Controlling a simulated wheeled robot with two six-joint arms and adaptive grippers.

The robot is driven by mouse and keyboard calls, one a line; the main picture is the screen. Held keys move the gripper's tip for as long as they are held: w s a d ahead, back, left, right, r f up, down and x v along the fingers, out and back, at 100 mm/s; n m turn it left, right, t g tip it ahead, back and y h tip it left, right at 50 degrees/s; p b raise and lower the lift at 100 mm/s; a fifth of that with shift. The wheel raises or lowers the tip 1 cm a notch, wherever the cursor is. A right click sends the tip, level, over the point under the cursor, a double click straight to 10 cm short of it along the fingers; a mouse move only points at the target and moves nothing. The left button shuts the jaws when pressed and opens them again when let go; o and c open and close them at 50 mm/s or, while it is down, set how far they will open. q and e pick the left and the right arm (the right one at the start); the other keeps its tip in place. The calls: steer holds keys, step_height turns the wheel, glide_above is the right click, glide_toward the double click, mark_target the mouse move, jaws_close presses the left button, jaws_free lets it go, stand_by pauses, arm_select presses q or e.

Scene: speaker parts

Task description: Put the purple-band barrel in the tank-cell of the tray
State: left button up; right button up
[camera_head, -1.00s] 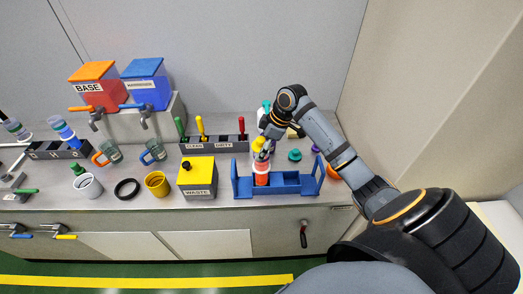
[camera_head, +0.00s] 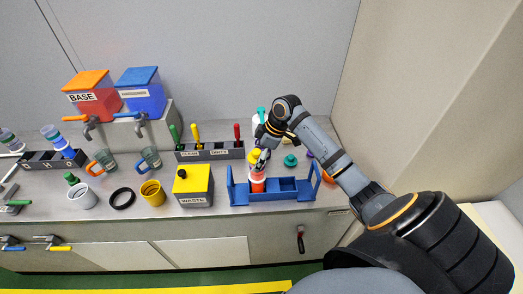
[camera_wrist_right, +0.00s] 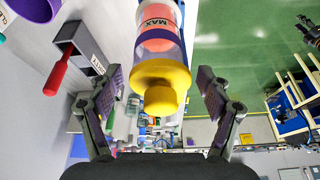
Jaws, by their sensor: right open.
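The purple-band barrel (camera_head: 257,185) stands in the left part of the blue tray (camera_head: 291,197), with reddish-orange contents and a yellow cap. The right wrist view shows its yellow cap (camera_wrist_right: 160,78), the purple band (camera_wrist_right: 160,55) and a MAX label. My right gripper (camera_head: 262,160) is above the barrel in the head view. In the right wrist view its two fingers (camera_wrist_right: 160,98) are spread on either side of the cap, with gaps on both sides. How far down the barrel sits in its cell is partly hidden. My left gripper is not recognisable in these views.
A yellow waste box (camera_head: 193,187) stands left of the tray. Behind it is a dark rack (camera_head: 208,153) with coloured handles. A teal piece (camera_head: 290,160) is behind the tray, and an orange piece (camera_head: 327,177) is to its right. A beige wall rises at right.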

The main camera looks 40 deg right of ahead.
steer(key=b+v, duration=0.3)
steer(key=v, duration=0.8)
steer(key=shift+r, duration=0.15)
